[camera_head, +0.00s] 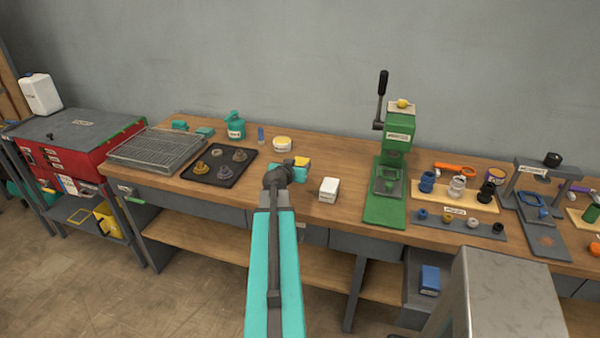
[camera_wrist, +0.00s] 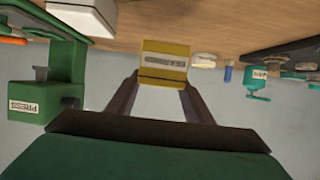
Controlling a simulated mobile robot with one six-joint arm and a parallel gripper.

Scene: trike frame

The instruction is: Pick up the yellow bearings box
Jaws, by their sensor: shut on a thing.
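The yellow bearings box (camera_wrist: 164,64) is between the two fingers of my gripper (camera_wrist: 163,84) in the wrist view, with its white label facing the camera. My gripper is shut on it. In the head view, part of the yellow box (camera_head: 302,162) shows just beyond my gripper (camera_head: 297,168), over the middle of the workbench. My wrist hides some of the box there. I cannot tell how far it is from the bench top.
A white box (camera_head: 329,189) stands right of my gripper, with the green press (camera_head: 390,170) beyond it. A black tray (camera_head: 219,168) with several knobs and a wire rack (camera_head: 156,148) lie to the left. A round tin (camera_head: 282,144) and teal can (camera_head: 235,125) stand behind.

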